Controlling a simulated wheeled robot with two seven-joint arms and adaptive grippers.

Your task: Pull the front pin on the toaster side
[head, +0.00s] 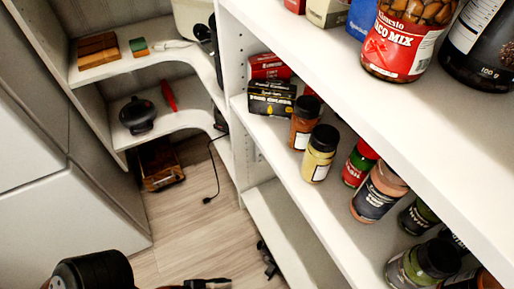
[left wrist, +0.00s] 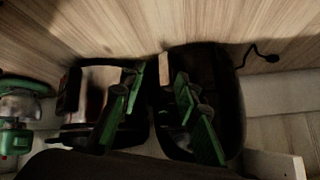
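A cream appliance (head: 193,18), possibly the toaster, stands at the back of the upper corner shelf and is cut off by the top edge. I cannot make out a pin in either view. Small holes show on the white upright (head: 238,120). In the left wrist view my left gripper (left wrist: 158,95) is open, its green-padded fingers apart with nothing visible between them. Dark shapes behind the fingers are too dim to identify. In the head view a black part of my arm enters at the bottom left. My right gripper cannot be made out.
The corner's lower shelf (head: 190,122) holds a black round appliance (head: 138,115) and a red item (head: 169,95). A cord with a plug (head: 209,198) hangs down over the floor. Spice jars (head: 320,152) and cans fill the right shelves. Wood-look floor (head: 190,225) is open between.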

